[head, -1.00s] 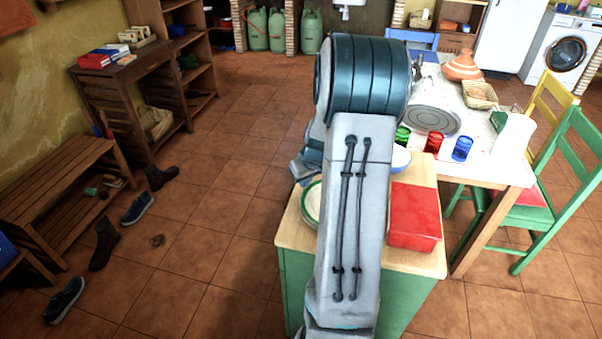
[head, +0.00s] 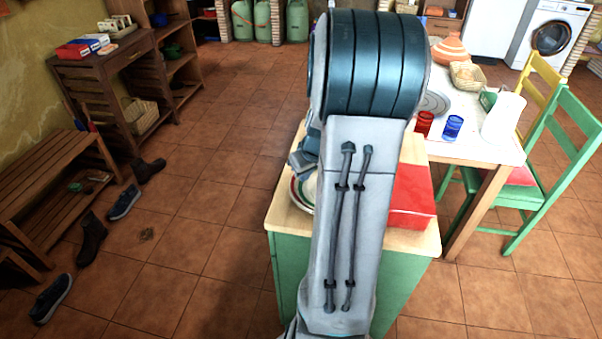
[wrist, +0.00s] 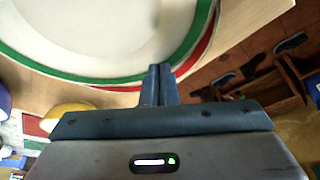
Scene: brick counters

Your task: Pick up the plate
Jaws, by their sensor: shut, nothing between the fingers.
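The plate (wrist: 110,35) is white with a green and red rim. It fills the upper left of the wrist view, on the light wooden counter top (wrist: 235,20). In the head view only the left edge of the plate (head: 300,194) shows; my arm hides the rest. My gripper (wrist: 160,70) is shut, with its two fingers together and nothing between them. Its fingertips overlap the plate's near rim in the wrist view; I cannot tell if they touch it. In the head view my arm covers most of the counter's middle.
A red box (head: 411,197) stands on the counter's right side, right of my arm. A white table (head: 470,145) with red and blue cups stands beyond it, with a green chair (head: 560,160) beside it. The floor left of the counter is open, with shoes near the bench (head: 55,180).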

